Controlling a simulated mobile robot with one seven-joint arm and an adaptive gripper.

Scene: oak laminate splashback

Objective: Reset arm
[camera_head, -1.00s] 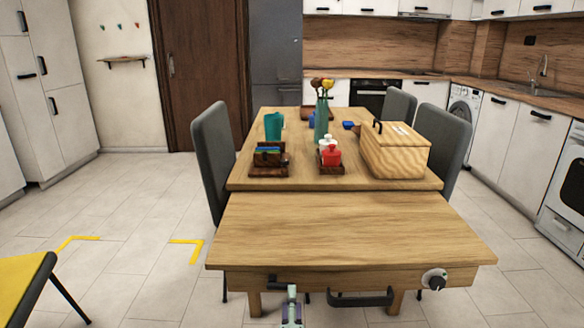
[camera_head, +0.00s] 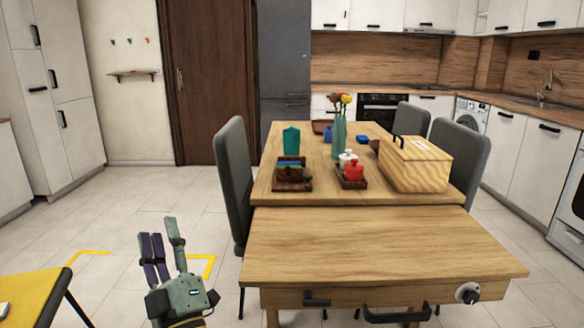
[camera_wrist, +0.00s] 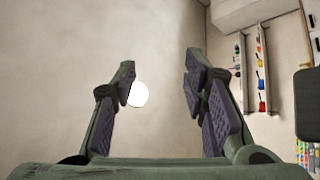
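My gripper (camera_head: 163,244) shows at the lower left in the head view, raised with its fingers pointing up. It is left of the wooden table and above the tiled floor. In the wrist view my gripper (camera_wrist: 164,95) has its two dark-padded fingers spread wide apart. Nothing is between them that they touch. A white round spot (camera_wrist: 138,94) shows beyond the left finger against a plain pale surface; I cannot tell what it is.
A yellow-topped table (camera_head: 30,290) is at lower left. Floor between them is open.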

